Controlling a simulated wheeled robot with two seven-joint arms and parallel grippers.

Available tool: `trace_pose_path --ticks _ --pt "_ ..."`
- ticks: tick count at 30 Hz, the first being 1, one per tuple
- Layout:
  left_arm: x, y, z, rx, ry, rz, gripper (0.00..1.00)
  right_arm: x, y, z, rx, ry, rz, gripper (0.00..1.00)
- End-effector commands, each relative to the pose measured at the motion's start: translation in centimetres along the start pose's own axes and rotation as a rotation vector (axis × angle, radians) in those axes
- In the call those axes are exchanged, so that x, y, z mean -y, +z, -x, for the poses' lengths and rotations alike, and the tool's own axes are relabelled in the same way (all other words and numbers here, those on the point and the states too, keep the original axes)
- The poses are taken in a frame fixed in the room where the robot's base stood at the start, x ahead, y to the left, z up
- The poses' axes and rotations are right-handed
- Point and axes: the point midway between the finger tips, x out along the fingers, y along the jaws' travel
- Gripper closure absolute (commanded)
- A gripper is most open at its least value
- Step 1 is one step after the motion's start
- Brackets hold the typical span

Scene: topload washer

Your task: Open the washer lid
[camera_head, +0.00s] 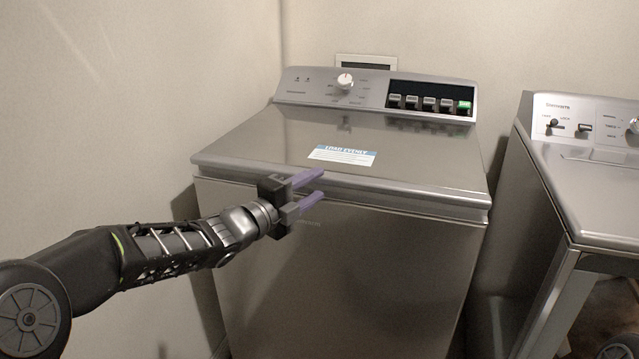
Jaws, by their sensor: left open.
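The topload washer (350,270) is a grey metal machine in the middle of the head view. Its lid (410,160) lies flat and shut on top, with a blue and white label near the front. My left gripper (316,188) is open, with two purple fingers at the lid's front edge, left of its middle. One finger is higher than the other. I cannot tell whether they touch the lid. My right gripper does not show.
The control panel (376,92) with a white knob (345,81) and several buttons stands at the back of the washer. A second machine (590,180) stands at the right, across a narrow gap. A wall (130,100) is close on the left.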

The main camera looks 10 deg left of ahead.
Motion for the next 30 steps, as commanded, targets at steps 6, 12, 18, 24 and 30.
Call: trace_pose_path --ticks 6,12,18,24,30 --pt "0.0 0.0 -2.2 0.000 0.000 0.000 0.59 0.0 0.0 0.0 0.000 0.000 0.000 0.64" --pt "0.0 0.0 -2.4 0.001 0.000 0.000 0.59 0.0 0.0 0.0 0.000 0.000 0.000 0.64" --pt "0.0 0.0 -2.4 0.001 0.000 0.000 0.68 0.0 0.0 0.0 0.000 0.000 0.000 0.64" --pt "0.0 0.0 -2.4 0.001 0.000 0.000 0.84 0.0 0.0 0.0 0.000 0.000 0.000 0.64" --pt "0.0 0.0 -2.4 0.001 0.000 0.000 1.00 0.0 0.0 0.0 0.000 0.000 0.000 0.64"
